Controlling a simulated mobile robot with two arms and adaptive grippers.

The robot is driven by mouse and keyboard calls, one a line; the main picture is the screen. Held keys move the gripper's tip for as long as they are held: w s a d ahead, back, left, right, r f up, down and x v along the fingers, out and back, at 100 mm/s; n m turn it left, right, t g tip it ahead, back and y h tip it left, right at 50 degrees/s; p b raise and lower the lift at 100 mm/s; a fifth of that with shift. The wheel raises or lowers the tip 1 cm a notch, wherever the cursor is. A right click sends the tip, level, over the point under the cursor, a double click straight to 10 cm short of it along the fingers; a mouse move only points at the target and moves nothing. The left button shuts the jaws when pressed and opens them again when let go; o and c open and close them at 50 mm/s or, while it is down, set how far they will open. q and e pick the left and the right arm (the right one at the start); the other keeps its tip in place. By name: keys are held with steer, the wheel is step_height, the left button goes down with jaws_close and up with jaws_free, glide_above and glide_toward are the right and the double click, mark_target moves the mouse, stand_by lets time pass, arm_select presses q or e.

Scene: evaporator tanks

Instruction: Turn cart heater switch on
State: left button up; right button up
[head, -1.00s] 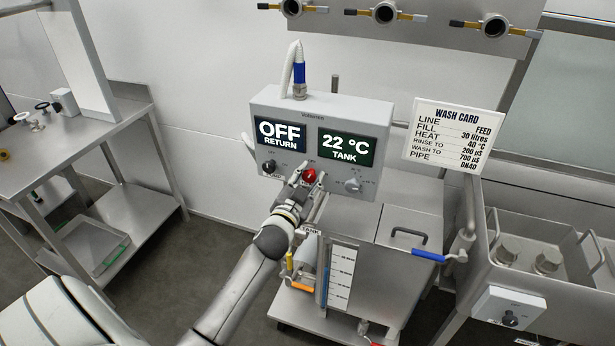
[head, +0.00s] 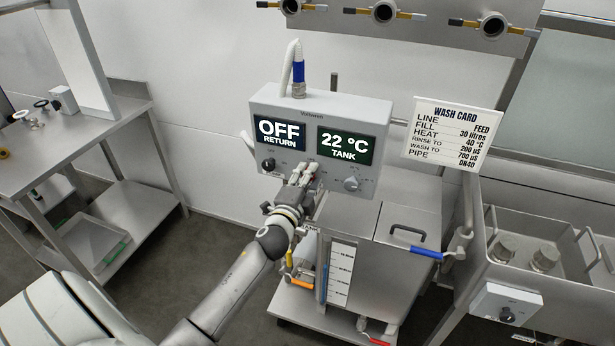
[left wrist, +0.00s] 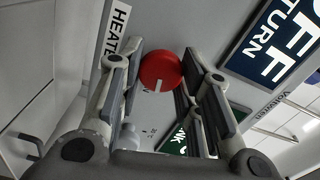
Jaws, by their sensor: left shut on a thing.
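The cart's control box (head: 385,115) has a dark screen reading OFF RETURN (head: 279,133) and a green screen reading 22 °C TANK (head: 345,146). My left gripper (head: 303,172) is at the lower middle of its front panel. In the left wrist view the red round knob (left wrist: 161,69) sits between the fingers of my left gripper (left wrist: 157,75), which is shut on it. A white mark shows on the knob. A label starting HEATE (left wrist: 113,30) is beside it. In the head view the gripper hides the knob.
A black knob (head: 268,164) is left of my gripper, and a grey knob (head: 351,184) is right of it. A wash card (head: 452,134) stands right of the box. A steel table (head: 90,140) is at left. Open floor shows between table and cart.

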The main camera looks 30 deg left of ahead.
arm_select(q)
steer(key=shift+m, duration=1.1)
steer(key=o, duration=1)
steer(key=shift+s+f, duration=0.1)
steer(key=v, duration=1.2)
steer(key=shift+d, duration=0.1)
